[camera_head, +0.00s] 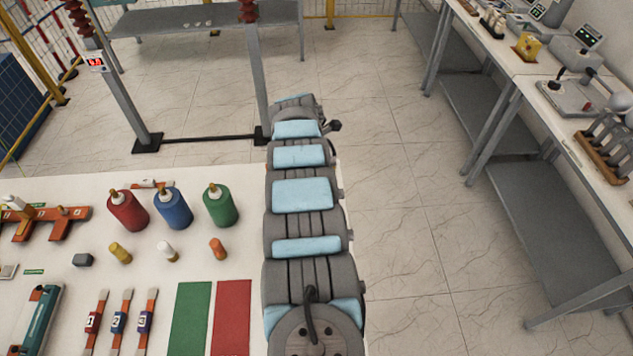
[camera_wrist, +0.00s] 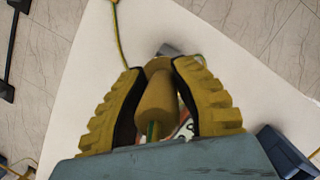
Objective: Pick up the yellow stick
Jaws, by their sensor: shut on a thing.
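In the wrist view, my gripper (camera_wrist: 159,70) has two ribbed yellow fingers. They are closed around a yellow stick (camera_wrist: 156,103), a thick rounded cylinder lying lengthwise between them, with a thin green-and-yellow piece at its near end. In the head view my arm reaches away from the camera along the right edge of the white table, and my gripper and the held stick do not show there. A separate small yellow piece (camera_head: 120,253) lies on the table in front of the red bottle.
Red (camera_head: 128,210), blue (camera_head: 173,209) and green (camera_head: 220,206) bottles stand on the white table (camera_head: 160,285). Green and red mats (camera_head: 232,318) lie at its front. A metal frame post (camera_head: 259,85) stands beyond. A grey workbench (camera_head: 560,220) runs along the right, with open floor between.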

